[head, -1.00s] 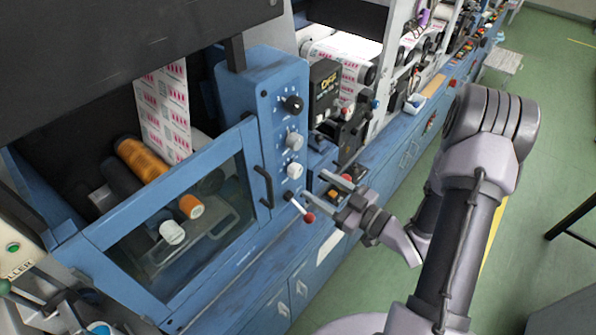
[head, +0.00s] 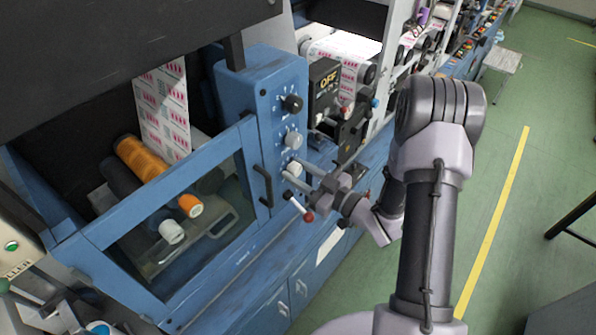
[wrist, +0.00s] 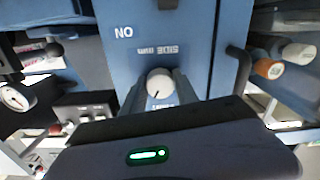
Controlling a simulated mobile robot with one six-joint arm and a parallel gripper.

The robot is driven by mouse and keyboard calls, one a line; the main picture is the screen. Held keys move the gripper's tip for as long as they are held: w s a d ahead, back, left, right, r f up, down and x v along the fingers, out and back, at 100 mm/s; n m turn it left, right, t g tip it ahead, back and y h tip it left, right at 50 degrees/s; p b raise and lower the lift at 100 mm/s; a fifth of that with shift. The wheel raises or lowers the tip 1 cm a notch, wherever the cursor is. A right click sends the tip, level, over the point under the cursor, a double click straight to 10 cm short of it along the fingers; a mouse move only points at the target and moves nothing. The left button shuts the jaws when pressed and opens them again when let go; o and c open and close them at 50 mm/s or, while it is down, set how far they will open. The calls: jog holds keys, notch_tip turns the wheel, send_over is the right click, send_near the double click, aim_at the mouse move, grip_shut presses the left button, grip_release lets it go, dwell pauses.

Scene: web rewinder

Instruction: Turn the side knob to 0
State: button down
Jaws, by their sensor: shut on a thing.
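The side knob (head: 295,167) is the lower pale knob on the front of the blue control panel (head: 262,95). In the wrist view the knob (wrist: 158,82) is white with a dark pointer line, and the panel appears upside down. My gripper (head: 298,176) reaches it from the lower right, with one finger on each side. My fingers (wrist: 158,90) are shut on the knob in the wrist view. The scale numbers around the knob are too small or hidden to read.
A second pale knob (head: 293,140) and a black knob (head: 292,103) sit above on the same panel. A red-ball lever (head: 308,215) stands just below my gripper. A black door handle (head: 263,186) is to the left.

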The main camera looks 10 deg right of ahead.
jog(key=shift+f+b, duration=0.1)
jog(key=shift+b, duration=0.3)
jog(key=shift+f+n+b, duration=0.1)
jog(key=shift+n+b, duration=0.6)
jog(key=shift+b, duration=0.1)
jog(key=n+b, duration=0.2)
jog(key=shift+b, duration=0.35)
jog(key=n+b, duration=0.2)
jog(key=shift+b, duration=0.4)
jog(key=shift+r+n, duration=0.2)
jog(key=shift+n, duration=0.1)
jog(key=c, duration=0.9)
grip_release()
jog(key=shift+c, duration=0.2)
